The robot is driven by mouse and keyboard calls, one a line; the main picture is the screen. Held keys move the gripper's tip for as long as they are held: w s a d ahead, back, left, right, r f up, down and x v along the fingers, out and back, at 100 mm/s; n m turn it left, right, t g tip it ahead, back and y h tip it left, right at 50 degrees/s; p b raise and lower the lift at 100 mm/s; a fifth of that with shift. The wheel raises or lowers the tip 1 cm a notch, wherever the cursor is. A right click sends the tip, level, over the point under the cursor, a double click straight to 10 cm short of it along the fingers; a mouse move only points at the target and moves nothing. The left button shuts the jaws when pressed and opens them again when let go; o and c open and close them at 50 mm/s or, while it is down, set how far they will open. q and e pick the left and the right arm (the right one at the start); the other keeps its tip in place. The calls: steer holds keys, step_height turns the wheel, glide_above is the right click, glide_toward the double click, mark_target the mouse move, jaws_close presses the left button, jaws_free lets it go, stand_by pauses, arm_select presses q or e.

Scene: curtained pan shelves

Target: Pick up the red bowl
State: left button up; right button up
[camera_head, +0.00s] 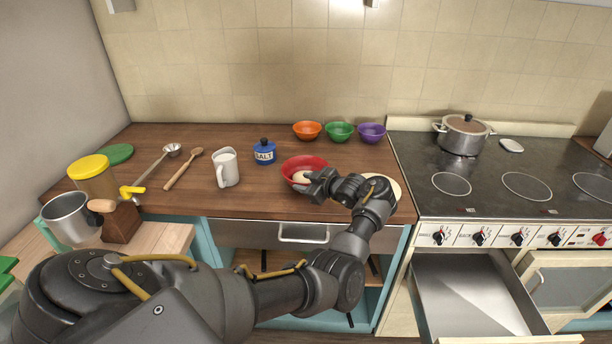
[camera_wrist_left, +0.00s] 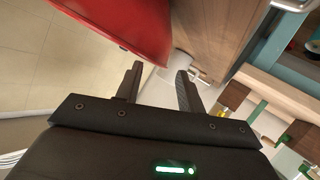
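The red bowl (camera_head: 306,163) stands on the wooden counter, with a small pale round thing (camera_head: 300,177) showing in it. My left gripper (camera_head: 312,184) is at the bowl's front right side and hides part of it in the head view. In the left wrist view the red bowl (camera_wrist_left: 125,22) fills the top, just beyond my left gripper's fingers (camera_wrist_left: 158,85). The fingers are apart with a clear gap. I cannot tell whether they touch the bowl. My right gripper is not in view.
Behind the bowl stand an orange bowl (camera_head: 307,131), a green bowl (camera_head: 339,132) and a purple bowl (camera_head: 371,133). A blue salt jar (camera_head: 264,153) and white pitcher (camera_head: 226,168) stand to the left. A pale plate (camera_head: 393,186) lies right; an open drawer (camera_head: 470,290) is below the stove.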

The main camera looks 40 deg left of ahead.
mark_target(293, 180)
arm_select(q)
steer(key=shift+a, duration=0.15)
steer(key=p+x, duration=0.1)
steer(key=x, duration=0.1)
steer(key=p+x, duration=0.1)
steer(key=x, duration=0.1)
steer(key=shift+s+a+p, duration=0.25)
steer(key=shift+a+p, duration=0.05)
steer(key=shift+a, duration=0.05)
steer(key=shift+a+f, duration=0.1)
steer(key=shift+a, duration=0.15)
steer(key=shift+w+d, duration=0.1)
steer(key=shift+c, duration=0.5)
jaws_close()
